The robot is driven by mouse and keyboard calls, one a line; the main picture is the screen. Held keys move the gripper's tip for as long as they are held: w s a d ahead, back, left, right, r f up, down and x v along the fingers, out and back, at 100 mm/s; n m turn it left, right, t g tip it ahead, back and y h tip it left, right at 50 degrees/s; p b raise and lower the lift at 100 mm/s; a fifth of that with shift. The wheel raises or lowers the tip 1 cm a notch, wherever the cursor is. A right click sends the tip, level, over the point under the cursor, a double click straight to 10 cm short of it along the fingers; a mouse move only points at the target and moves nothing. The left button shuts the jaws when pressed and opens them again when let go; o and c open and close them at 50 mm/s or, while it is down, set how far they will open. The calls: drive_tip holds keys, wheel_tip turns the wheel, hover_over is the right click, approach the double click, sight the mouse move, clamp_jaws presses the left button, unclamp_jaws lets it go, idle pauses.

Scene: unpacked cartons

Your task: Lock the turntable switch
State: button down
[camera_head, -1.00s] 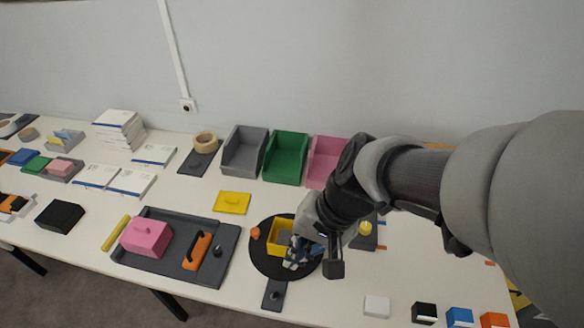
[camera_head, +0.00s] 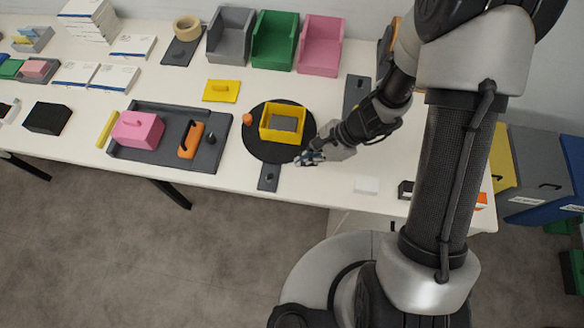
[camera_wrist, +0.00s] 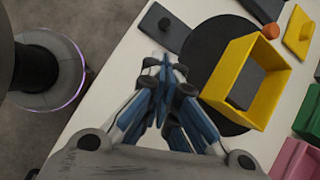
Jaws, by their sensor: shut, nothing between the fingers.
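The turntable (camera_head: 262,150) is a round black disc near the table's front edge. A yellow bin (camera_head: 283,134) stands on it, and an orange knob (camera_head: 249,119) sits at its left rim. The switch (camera_head: 268,177) is a dark plate with a small dark knob, in front of the disc; the wrist view shows this switch (camera_wrist: 165,27) ahead of my fingers. My gripper (camera_head: 305,158) is shut and empty, at the disc's front right edge and right of the switch. In the wrist view my gripper (camera_wrist: 167,72) appears apart from the knob. The exact height is unclear.
A dark tray (camera_head: 225,130) with a pink block and an orange-handled item lies to the left. A yellow lid (camera_head: 221,90) lies behind. Grey, green and pink bins (camera_head: 320,45) stand at the back. A white block (camera_head: 366,185) lies to the right.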

sight(279, 177)
drive_tip(key=b+x, duration=0.4)
drive_tip(key=x, duration=0.6)
drive_tip(key=shift+a+r+h+p, duration=0.45)
drive_tip(key=shift+h+p, duration=0.45)
drive_tip(key=shift+p, duration=1)
drive_tip(key=shift+a+r+h+p, duration=0.2)
drive_tip(key=shift+h+p, duration=0.4)
drive_tip(key=shift+p, duration=0.8)
drive_tip(key=shift+a+r+h+p, duration=0.1)
drive_tip(key=shift+r+h+p, duration=0.15)
drive_tip(key=shift+h+p, duration=0.75)
drive_tip(key=shift+w+a+r+y+p, duration=0.1)
drive_tip(key=shift+a+r+y+p, duration=0.25)
drive_tip(key=shift+p, duration=1)
drive_tip(key=shift+a, duration=0.15)
drive_tip(key=shift+p+v, duration=0.7)
drive_tip(key=shift+v, duration=0.05)
drive_tip(key=shift+a, duration=0.15)
